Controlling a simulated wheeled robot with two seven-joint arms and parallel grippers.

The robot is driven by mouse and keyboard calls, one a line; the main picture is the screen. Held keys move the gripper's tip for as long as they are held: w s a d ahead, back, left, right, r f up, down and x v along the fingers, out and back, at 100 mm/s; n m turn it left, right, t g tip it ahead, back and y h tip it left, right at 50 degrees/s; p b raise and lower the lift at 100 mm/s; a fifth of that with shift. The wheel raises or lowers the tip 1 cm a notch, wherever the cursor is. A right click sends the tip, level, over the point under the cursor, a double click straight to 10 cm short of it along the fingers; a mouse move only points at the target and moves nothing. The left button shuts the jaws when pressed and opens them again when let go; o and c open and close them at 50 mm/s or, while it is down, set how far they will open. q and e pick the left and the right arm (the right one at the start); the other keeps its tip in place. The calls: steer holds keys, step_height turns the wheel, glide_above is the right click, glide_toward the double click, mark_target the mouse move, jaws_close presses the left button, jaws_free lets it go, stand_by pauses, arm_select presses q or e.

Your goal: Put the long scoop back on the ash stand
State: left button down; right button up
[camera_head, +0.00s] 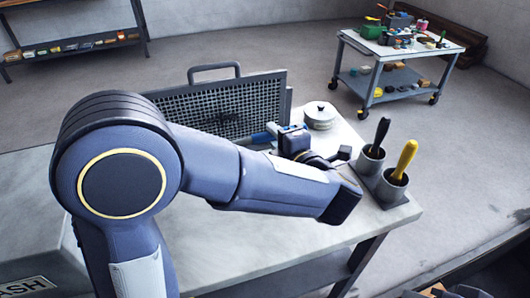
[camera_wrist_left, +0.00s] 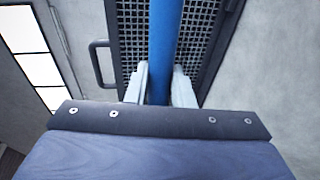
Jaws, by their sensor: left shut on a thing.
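My left gripper (camera_head: 277,133) is over the table in the head view, partly hidden behind my own arm. It is shut on a blue shaft, which I take to be the long scoop (camera_head: 261,138). In the left wrist view the blue scoop shaft (camera_wrist_left: 166,40) runs between the two pale fingers of the left gripper (camera_wrist_left: 160,82). The scoop's far end is hidden. A stand with two grey cups (camera_head: 393,190) is at the table's right end; one holds a black-handled tool, the other a yellow-handled tool. I cannot tell if this is the ash stand. My right gripper is out of view.
A framed mesh panel (camera_head: 220,108) with a handle stands behind the gripper. A round pale lidded pot (camera_head: 320,117) is on the table (camera_head: 225,250). A grey box marked "ASH" (camera_head: 35,262) is at lower left. A loaded cart (camera_head: 400,50) stands at back right.

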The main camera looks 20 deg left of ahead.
arm_select(q)
steer(key=w+f, duration=0.1)
steer(key=f, duration=0.1)
steer(key=w+a+f, duration=0.1)
steer(key=w, duration=0.1)
steer(key=w+a+f+b, duration=0.1)
steer(key=f, duration=0.1)
steer(key=shift+w+f, duration=0.15)
steer(key=shift+f, duration=0.2)
step_height(320, 180, down, 2)
steer(key=shift+w+a+f+b, duration=0.1)
steer(key=shift+f+b, duration=0.15)
steer(key=shift+b, duration=0.05)
steer(key=shift+f, duration=0.4)
steer(key=shift+s+a+r, duration=0.1)
steer(key=shift+s+a, duration=0.05)
steer(key=shift+s, duration=0.1)
steer(key=shift+s+f, duration=0.1)
steer(key=shift+f, duration=0.1)
steer(key=c, duration=1.4)
jaws_free()
steer(key=shift+a, duration=0.2)
steer(key=shift+o, duration=0.7)
steer(key=shift+s+a, duration=0.15)
